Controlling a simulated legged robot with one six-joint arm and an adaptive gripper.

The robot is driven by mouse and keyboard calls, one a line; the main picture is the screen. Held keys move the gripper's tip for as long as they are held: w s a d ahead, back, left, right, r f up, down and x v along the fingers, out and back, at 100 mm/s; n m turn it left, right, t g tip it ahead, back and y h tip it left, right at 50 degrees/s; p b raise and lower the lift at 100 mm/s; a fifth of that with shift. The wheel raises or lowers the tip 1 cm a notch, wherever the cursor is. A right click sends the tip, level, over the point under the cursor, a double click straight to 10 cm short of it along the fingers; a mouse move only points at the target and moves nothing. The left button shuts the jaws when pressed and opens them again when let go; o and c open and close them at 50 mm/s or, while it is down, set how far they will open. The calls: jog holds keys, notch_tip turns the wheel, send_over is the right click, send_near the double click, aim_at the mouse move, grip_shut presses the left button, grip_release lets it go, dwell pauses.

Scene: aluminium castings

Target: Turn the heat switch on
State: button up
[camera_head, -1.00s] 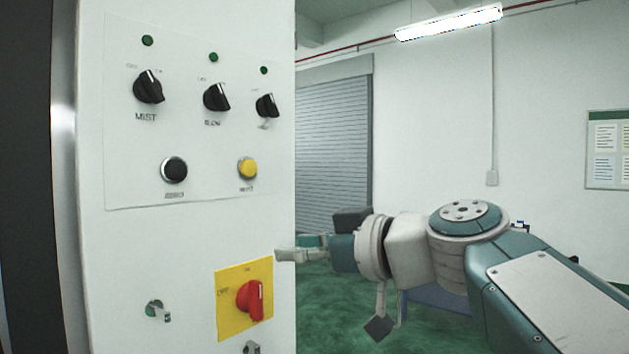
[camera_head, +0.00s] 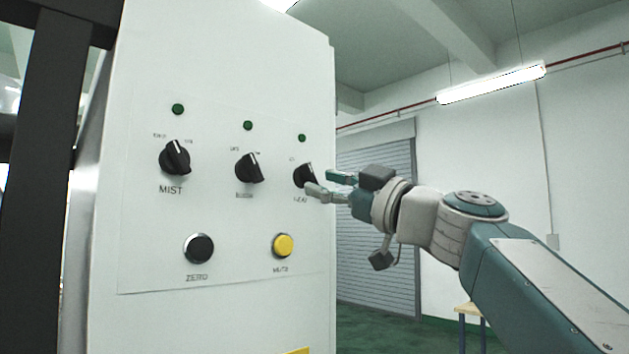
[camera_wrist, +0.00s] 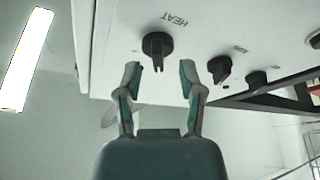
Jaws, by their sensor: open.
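The heat switch (camera_head: 304,175) is a small black rotary knob at the right of the upper row on the white panel. In the wrist view the heat knob (camera_wrist: 157,45) is just beyond the fingertips, between their lines, with the word HEAT beside it. My gripper (camera_head: 322,184) is at the panel's right edge by this knob, and one finger overlaps its lower part in the head view. I cannot tell whether a fingertip touches the knob.
The MIST knob (camera_head: 175,158) and a middle knob (camera_head: 249,168) sit to the left. Green lamps are above the knobs. A black ZERO button (camera_head: 199,248) and a yellow button (camera_head: 283,245) are below. Open room lies right of the cabinet, before a grey shutter (camera_head: 376,222).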

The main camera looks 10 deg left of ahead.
aim_at(307, 176)
jog(key=shift+w+a+r, duration=0.3)
jog(key=shift+w, duration=0.15)
jog(key=shift+w+a, duration=0.1)
jog(key=shift+a, duration=0.55)
grip_shut()
jog(key=shift+d+r, duration=0.1)
jog(key=shift+d, duration=0.15)
jog(key=shift+m, duration=0.5)
jog(key=m+t, duration=0.1)
jog(key=m, duration=0.1)
jog(key=m+t+h, duration=0.1)
jog(key=m, duration=0.2)
jog(key=m+t+h, duration=0.1)
jog(key=m+t, duration=0.1)
jog(key=m, duration=0.1)
jog(key=shift+s+a, duration=0.15)
jog(key=shift+s, duration=0.1)
jog(key=shift+a+r+m+t+h, duration=0.1)
jog(key=shift+m+t+h, duration=0.45)
jog(key=shift+m, duration=0.8)
jog(key=shift+d+f+m+t+h, duration=0.1)
jog(key=shift+m+t+h, duration=0.2)
jog(key=shift+m+h, duration=0.7)
jog(key=shift+a+r+m+t+h, duration=0.1)
jog(key=shift+m+t+h, duration=0.25)
jog(key=shift+m, duration=1.7)
